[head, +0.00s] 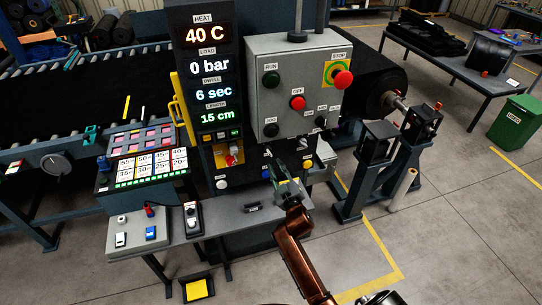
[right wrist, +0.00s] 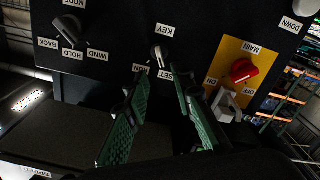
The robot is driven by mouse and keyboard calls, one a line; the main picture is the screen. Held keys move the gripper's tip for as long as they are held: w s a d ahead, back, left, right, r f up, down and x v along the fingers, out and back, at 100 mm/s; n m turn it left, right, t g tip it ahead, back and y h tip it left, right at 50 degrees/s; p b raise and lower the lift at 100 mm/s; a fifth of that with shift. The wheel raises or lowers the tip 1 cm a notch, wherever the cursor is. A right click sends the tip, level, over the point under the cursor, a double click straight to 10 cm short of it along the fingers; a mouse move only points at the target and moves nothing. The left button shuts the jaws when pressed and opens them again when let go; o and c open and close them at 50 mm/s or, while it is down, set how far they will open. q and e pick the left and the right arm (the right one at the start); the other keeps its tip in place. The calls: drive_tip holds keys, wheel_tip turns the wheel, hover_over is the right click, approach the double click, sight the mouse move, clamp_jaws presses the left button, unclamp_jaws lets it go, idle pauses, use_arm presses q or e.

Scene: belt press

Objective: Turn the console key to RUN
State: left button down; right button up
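The key switch (right wrist: 158,52), a small dark round lock with a silver key, sits on the dark panel under the KEY label in the right wrist view. Its silver part points down the picture toward the SET label (right wrist: 165,75); the RUN label (right wrist: 139,68) is beside it, partly covered by a finger. My right gripper (right wrist: 161,88) is open, its two green-padded fingers apart and empty on either side of the key's line, short of the key. In the head view the right gripper (head: 284,180) is before the console's lower panel and the key cannot be made out. My left gripper is not in view.
A red MAIN switch (right wrist: 242,70) on a yellow plate and a grey lever-like part (right wrist: 228,105) are close beside one finger. A MODE knob (right wrist: 67,25) is on the other side. The grey button box (head: 300,85) overhangs above the gripper in the head view.

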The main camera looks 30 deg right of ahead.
sight(269, 152)
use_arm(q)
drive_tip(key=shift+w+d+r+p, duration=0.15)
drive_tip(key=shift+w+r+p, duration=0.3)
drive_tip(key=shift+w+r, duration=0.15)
use_arm(e)
drive_tip(key=x, duration=0.6)
drive_tip(key=shift+w, duration=0.4)
drive_tip(key=shift+f, duration=0.1)
drive_tip(key=shift+c, duration=0.4)
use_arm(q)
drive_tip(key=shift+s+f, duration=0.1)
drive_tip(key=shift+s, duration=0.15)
use_arm(e)
clamp_jaws()
